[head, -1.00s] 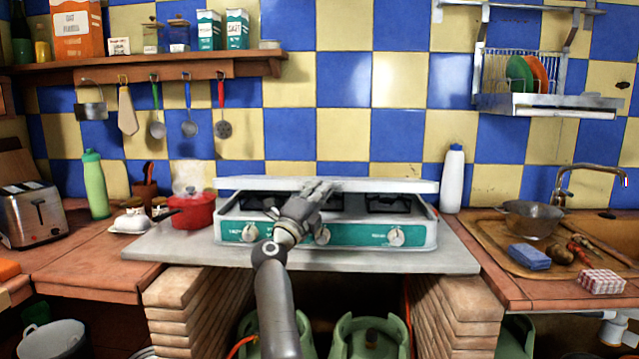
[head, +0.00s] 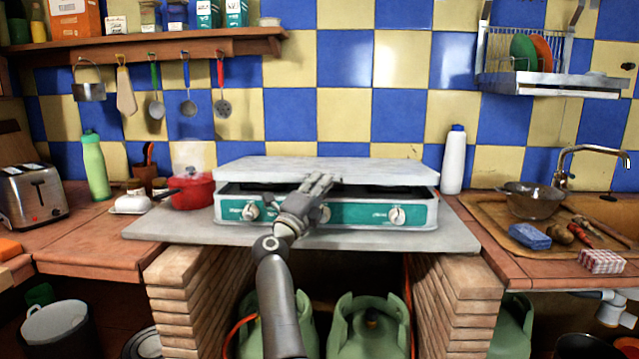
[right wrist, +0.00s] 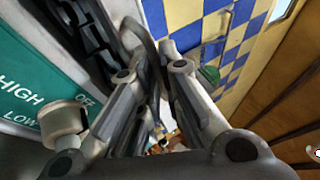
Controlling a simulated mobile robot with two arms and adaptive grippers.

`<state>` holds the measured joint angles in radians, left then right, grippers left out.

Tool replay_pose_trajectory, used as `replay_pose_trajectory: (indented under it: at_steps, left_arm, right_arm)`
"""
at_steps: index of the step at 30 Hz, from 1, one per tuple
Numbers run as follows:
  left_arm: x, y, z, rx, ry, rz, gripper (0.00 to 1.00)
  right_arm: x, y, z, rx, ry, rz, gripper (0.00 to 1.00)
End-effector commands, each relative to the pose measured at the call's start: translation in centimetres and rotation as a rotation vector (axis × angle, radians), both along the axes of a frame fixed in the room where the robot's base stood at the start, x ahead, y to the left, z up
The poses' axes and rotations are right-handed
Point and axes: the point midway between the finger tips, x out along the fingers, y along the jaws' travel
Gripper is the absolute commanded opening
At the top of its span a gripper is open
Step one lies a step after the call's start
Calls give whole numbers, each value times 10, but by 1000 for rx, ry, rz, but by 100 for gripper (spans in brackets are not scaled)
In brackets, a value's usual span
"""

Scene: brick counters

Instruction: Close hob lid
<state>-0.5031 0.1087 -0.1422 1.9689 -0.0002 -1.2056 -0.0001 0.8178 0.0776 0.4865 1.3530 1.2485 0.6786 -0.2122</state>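The hob (head: 350,213) is a white box with a green front and several knobs on a grey slab. Its white lid (head: 260,168) is nearly level over the burners, tilted, with a dark gap under its front edge. My right gripper (head: 325,184) reaches from the front, its fingers overlapping the middle of the lid's front edge. Whether they touch it is unclear. In the right wrist view its fingers (right wrist: 153,75) are close together, beside a knob (right wrist: 62,122) and dark burner bars; their exact spacing is unclear. My left gripper is in no view.
A red pot (head: 190,190) stands close to the hob's left side. A white bottle (head: 454,160) stands behind its right end. Green gas bottles (head: 368,325) are below, between brick piers. A wooden tray with a metal bowl (head: 530,199) is at the right.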

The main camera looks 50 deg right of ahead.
Motion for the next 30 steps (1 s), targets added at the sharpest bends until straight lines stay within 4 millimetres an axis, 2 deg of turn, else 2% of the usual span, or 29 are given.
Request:
replay_pose_trajectory:
  at_steps: [2, 20, 23, 30]
  left_arm:
    - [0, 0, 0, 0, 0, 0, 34]
    - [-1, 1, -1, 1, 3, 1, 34]
    - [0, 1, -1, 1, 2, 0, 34]
    - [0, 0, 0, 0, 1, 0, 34]
  right_arm:
    - [2, -1, -1, 0, 5, 4, 16]
    - [-1, 4, 0, -2, 0, 1, 16]
    - [-3, 15, -5, -2, -1, 3, 16]
    - [-14, 62, -25, -2, 0, 5, 16]
